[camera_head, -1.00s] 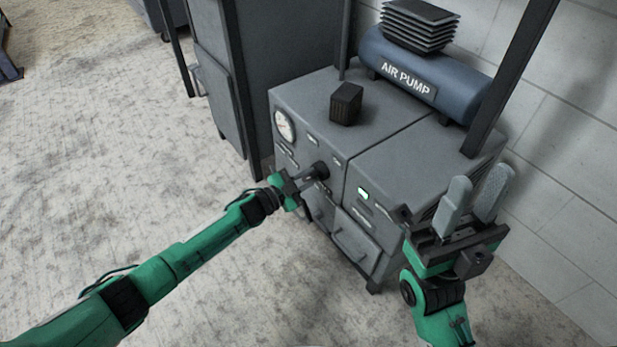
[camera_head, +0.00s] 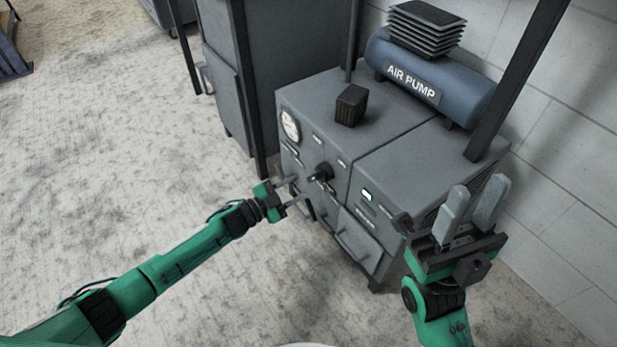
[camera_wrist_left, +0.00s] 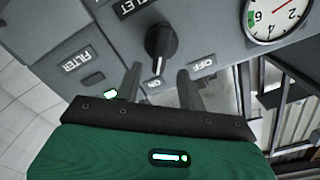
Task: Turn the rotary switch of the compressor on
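The compressor's rotary switch (camera_head: 321,173) is a black knob on the front panel of the grey cabinet. My left gripper (camera_head: 291,194) is open and empty, in front of the panel, left of and below the knob in the head view. In the left wrist view its fingers (camera_wrist_left: 159,88) are spread, with the knob beyond their tips and apart from them. My right gripper (camera_head: 473,210) is open and empty, over the cabinet's right side.
A pressure gauge (camera_head: 290,126) is left of the knob. A green light (camera_head: 367,195) glows on the right panel. The blue air pump tank (camera_head: 425,80) and a small dark block (camera_head: 351,105) are on top. Dark posts stand around the cabinet.

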